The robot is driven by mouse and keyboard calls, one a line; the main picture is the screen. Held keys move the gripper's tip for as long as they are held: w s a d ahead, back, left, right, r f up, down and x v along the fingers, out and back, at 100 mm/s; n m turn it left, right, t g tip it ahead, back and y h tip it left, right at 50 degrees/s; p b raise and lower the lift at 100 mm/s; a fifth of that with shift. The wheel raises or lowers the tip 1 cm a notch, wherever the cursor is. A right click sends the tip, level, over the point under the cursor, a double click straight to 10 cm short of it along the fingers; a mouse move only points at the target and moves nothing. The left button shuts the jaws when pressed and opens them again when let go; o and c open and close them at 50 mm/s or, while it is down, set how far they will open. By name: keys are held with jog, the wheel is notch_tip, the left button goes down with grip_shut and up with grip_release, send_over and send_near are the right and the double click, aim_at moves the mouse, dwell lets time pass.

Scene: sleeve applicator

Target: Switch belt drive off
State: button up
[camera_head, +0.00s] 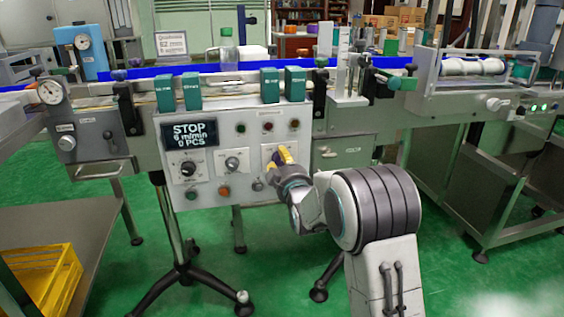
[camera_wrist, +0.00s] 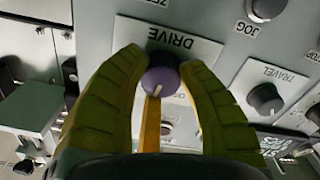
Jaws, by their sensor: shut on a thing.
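The drive knob (camera_wrist: 163,70) is a dark purple-grey rotary knob under the label DRIVE in the wrist view. A pale pointer mark shows on its lower side, toward my palm. My gripper (camera_wrist: 162,78) has its yellow-green fingers on both sides of the knob and is shut on it. In the head view my gripper (camera_head: 281,156) is at the right plate of the control panel (camera_head: 215,128) and hides the drive knob there. The panel's display (camera_head: 189,135) reads STOP, 6 m/min and 0 PCS.
Several lamps and buttons sit on the panel. Green boxes (camera_head: 270,85) and a blue-edged conveyor (camera_head: 220,68) are above it. A yellow crate (camera_head: 45,280) is at lower left.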

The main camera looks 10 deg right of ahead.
jog(key=n, duration=0.5)
jog(key=shift+d+f+n, duration=0.1)
jog(key=shift+f+n, duration=0.2)
jog(key=n, duration=0.4)
jog(key=shift+r+n, duration=0.1)
jog(key=shift+n, duration=0.3)
jog(key=shift+d, duration=0.1)
jog(key=o, duration=0.8)
jog(key=shift+d, duration=0.1)
jog(key=o, duration=0.4)
jog(key=shift+r, duration=0.15)
jog(key=s, duration=1.2)
